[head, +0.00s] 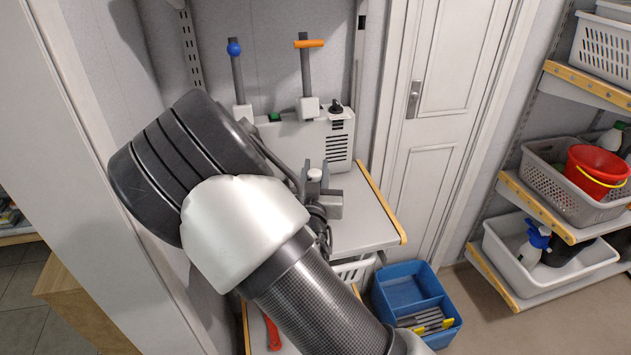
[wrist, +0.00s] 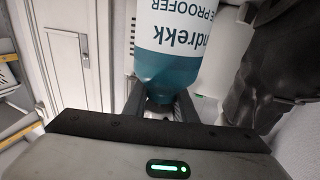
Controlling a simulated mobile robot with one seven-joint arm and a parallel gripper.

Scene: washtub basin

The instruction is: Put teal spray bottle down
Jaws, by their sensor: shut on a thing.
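The teal spray bottle (wrist: 168,72) fills the top middle of the wrist view, with a white label whose lettering reads upside down there. My gripper (wrist: 160,106) is shut on it near its narrower end, one dark finger on each side. In the head view my gripper (head: 318,192) shows only in part beyond my arm, over the light shelf board (head: 362,222). I cannot make out the teal bottle's body in the head view. Whether the bottle touches any surface is hidden.
A grey-white machine (head: 312,142) with two upright levers stands at the back of the board. A white door (head: 440,110) is to its right. A blue divided crate (head: 408,292) stands below. Shelves with a grey basket (head: 545,165) and a white bin (head: 565,278) are at right.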

